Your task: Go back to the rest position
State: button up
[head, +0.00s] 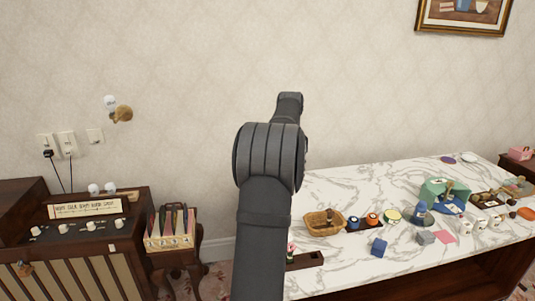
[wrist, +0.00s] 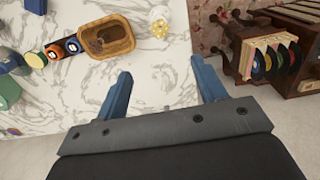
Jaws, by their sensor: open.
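My gripper (wrist: 163,84) shows in the wrist view with its two blue fingers spread wide apart. Nothing is between them. In the head view my dark arm rises in front of the wall and bends at the top. The gripper itself is hidden there behind the arm.
A record crate (head: 170,233) stands left, beside a wooden radio cabinet (head: 80,235). Much of the table's back left is bare.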

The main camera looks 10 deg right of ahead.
notch_tip(320, 180, down, 17)
jog(key=shift+f, duration=0.15)
jog(key=shift+r, duration=0.25)
dwell(0.4)
notch_tip(320, 180, up, 17)
notch_tip(320, 180, down, 17)
jog(key=shift+f, duration=0.15)
jog(key=shift+r, duration=2.85)
